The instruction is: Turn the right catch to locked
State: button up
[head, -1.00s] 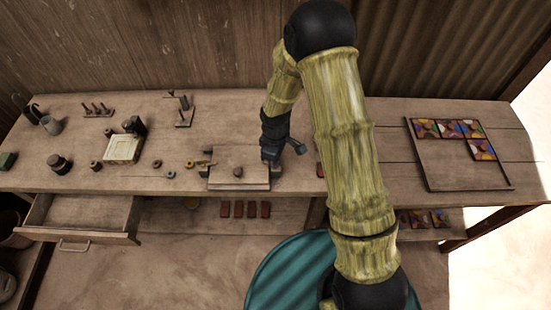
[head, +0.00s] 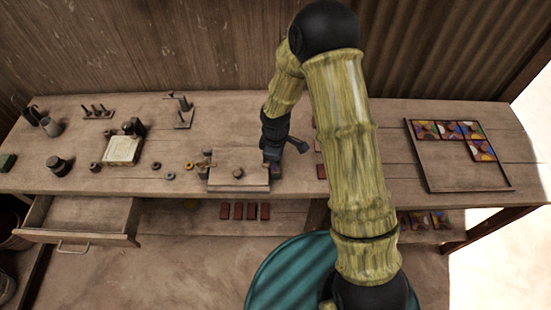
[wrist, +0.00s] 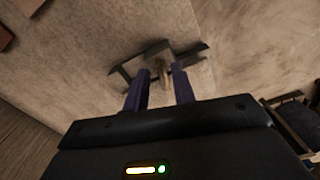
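The tile press (head: 225,180) is a flat wooden plate with a small dark knob (head: 238,173) on top, near the bench's front edge. My gripper (head: 271,171) points down at the press's right end and covers the right catch in the head view. In the wrist view, my two fingers (wrist: 160,72) stand apart. A dark bracket with a small brownish lever (wrist: 177,76), seemingly the right catch, shows at and just beyond the fingertips. I cannot tell whether the fingers touch it. The left catch (head: 206,153) shows at the press's left side.
An open drawer (head: 88,212) juts out at the front left. Rings, pots and a pale block (head: 122,149) stand left of the press. A tray (head: 459,176) with several coloured tiles lies at the right. Red tiles (head: 238,211) lie on the shelf below.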

jog(key=shift+r, duration=0.1)
notch_tip(320, 180, up, 17)
jog(key=b, duration=0.2)
dwell(0.6)
jog(key=shift+r, duration=0.1)
jog(key=s+d+m+t, duration=0.2)
jog(key=s+d+m, duration=1)
jog(key=d+m, duration=0.1)
jog(key=shift+s+d+f+m+t, duration=0.2)
jog(key=shift+s+m+t, duration=0.15)
jog(key=shift+m, duration=0.55)
